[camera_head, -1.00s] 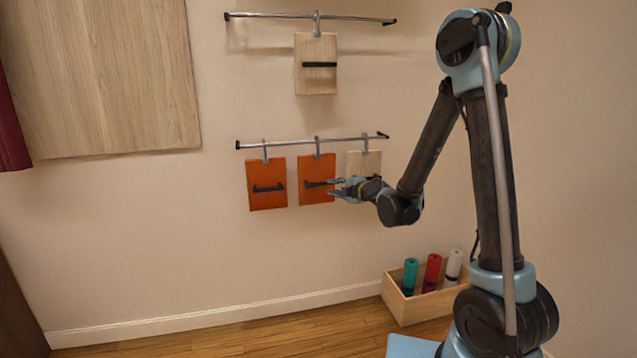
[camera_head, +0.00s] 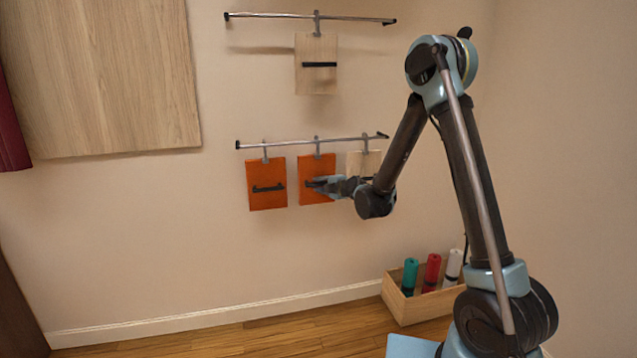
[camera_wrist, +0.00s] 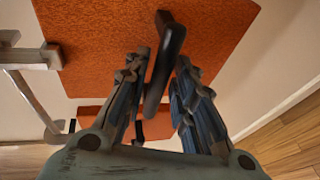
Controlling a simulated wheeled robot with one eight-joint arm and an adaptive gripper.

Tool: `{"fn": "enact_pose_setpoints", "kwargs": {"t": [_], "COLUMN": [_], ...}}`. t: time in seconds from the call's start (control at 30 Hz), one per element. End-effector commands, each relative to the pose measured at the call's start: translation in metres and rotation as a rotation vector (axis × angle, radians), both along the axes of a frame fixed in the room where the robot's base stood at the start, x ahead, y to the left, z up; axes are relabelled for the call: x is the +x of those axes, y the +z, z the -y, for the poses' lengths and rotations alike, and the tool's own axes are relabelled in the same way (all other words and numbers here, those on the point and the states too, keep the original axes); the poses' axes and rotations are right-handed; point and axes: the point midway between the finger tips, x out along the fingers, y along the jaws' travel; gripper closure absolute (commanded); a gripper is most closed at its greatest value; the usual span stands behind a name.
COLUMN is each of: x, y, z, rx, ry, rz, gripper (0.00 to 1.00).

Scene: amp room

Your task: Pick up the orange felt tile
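Two orange felt tiles hang side by side from the lower rail in the head view: a left one (camera_head: 267,184) and a middle one (camera_head: 316,166). Each has a black bar handle. My gripper (camera_head: 316,185) is in front of the middle tile. In the wrist view the middle tile (camera_wrist: 110,40) fills the top, and its black handle (camera_wrist: 166,55) reaches between the fingers of my gripper (camera_wrist: 161,66). The fingers are open, one on each side of the handle, with small gaps visible. The left tile (camera_wrist: 92,116) shows partly behind them.
A pale tile (camera_head: 363,161) hangs just right of the middle one, partly behind my arm. Another pale tile (camera_head: 316,64) hangs from the upper rail (camera_head: 270,15). The lower rail (camera_head: 280,142) carries the hooks. A wooden box (camera_head: 415,305) with colored cylinders stands on the floor.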

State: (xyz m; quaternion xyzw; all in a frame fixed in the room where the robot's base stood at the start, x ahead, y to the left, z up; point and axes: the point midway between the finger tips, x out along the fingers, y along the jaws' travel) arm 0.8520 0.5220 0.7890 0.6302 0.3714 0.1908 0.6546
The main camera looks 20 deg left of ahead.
Motion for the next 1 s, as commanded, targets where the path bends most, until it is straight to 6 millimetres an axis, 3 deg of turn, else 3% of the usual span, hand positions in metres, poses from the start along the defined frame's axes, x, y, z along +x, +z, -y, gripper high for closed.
{"fn": "enact_pose_setpoints", "kwargs": {"t": [0.27,0.4,0.8,1.0], "x": [0.005,0.005,0.005,0.004], "y": [-0.002,-0.002,-0.001,0.012], "z": [-0.005,-0.005,-0.005,-0.004], "rx": [0.000,0.000,-0.001,0.000], "ry": [0.000,0.000,0.000,0.000], "rz": [0.000,0.000,-0.001,0.000], "gripper": [0.76,1.00,1.00,1.00]}}
